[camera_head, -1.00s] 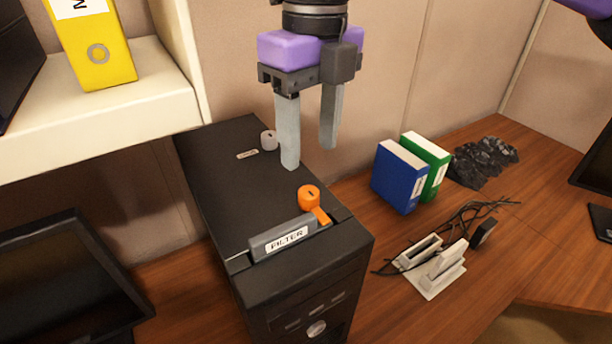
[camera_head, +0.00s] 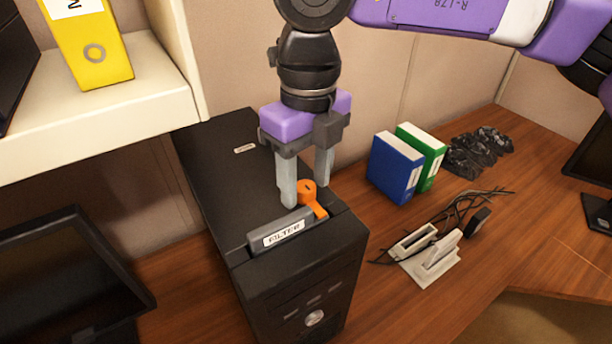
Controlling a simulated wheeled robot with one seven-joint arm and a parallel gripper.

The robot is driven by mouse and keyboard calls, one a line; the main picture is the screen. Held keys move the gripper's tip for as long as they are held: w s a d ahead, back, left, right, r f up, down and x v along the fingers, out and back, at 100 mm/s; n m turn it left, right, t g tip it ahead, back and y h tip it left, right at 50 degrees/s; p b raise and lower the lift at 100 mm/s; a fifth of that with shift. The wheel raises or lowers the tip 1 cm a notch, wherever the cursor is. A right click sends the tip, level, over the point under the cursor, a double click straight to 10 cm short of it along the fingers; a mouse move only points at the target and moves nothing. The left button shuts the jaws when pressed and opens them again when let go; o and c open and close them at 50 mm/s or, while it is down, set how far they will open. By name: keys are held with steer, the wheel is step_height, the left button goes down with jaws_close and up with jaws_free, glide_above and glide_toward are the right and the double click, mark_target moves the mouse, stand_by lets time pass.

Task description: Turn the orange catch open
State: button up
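The orange catch (camera_head: 308,192) sits on top of the black computer case (camera_head: 216,178), near its front right. It has a round knob, and its short arm (camera_head: 320,211) points toward the front, over the right end of the grey FILTER bar (camera_head: 281,233). My gripper (camera_head: 307,193) points down at the catch with its fingers apart. The left finger is left of the knob and the right finger is behind and right of it. I cannot tell whether either finger touches the knob.
A blue binder (camera_head: 395,168) and a green binder (camera_head: 424,152) stand on the desk to the right. A white dock with cables (camera_head: 432,262) lies in front of them. A shelf with a yellow binder (camera_head: 88,42) overhangs at the left. A dark monitor (camera_head: 70,285) is at lower left.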

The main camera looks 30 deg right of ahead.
jaws_close()
steer(key=shift+f+n+b, duration=0.1)
steer(key=shift+n+b, duration=0.3)
steer(key=shift+b, duration=0.1)
steer(key=n+b, duration=0.2)
steer(key=b, duration=0.1)
steer(key=shift+f+n, duration=0.1)
steer(key=shift+n, duration=0.3)
steer(key=n+b, duration=0.2)
steer(key=n, duration=0.2)
steer(key=shift+n, duration=0.3)
steer(key=n+b, duration=0.2)
steer(key=n, duration=0.3)
steer(key=shift+r, duration=0.2)
steer(key=n, duration=0.4)
steer(key=shift+n+b, duration=0.3)
